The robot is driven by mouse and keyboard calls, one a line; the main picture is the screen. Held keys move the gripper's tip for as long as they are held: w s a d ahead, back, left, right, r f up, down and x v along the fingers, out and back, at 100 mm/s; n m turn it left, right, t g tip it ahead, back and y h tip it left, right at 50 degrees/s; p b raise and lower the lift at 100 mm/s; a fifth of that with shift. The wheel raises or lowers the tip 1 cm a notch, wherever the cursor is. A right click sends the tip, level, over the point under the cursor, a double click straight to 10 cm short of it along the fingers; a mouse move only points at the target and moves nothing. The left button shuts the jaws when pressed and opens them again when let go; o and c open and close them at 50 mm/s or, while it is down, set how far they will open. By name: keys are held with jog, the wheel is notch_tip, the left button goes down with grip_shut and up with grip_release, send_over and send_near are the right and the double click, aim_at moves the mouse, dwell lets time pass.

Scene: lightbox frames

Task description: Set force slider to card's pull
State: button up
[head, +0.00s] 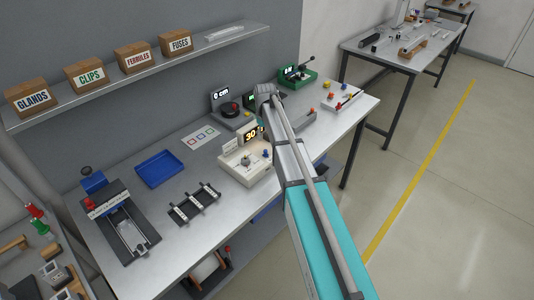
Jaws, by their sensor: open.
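I cannot tell for sure which fixture carries the force slider. A cream box (239,170) at the bench middle has a knob and a dark display (250,135) reading 30 in yellow. A small pale label card stands at its upper left; its text is too small to read. A black fixture (117,208) with a pale label strip and a metal rail stands at the bench's left end. My arm reaches over the bench from the lower right, just right of the cream box. My gripper's fingers cannot be made out.
A blue tray (160,168), a sheet with coloured squares (200,137) and a black rack (194,204) lie on the bench. A unit reading 0 cm (234,112) and a green unit (297,77) stand behind. Labelled boxes line the shelf (220,40) above.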

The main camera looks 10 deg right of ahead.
aim_at(265, 153)
jog(key=shift+f+b, duration=3.75)
jog(key=shift+f, duration=0.25)
grip_shut()
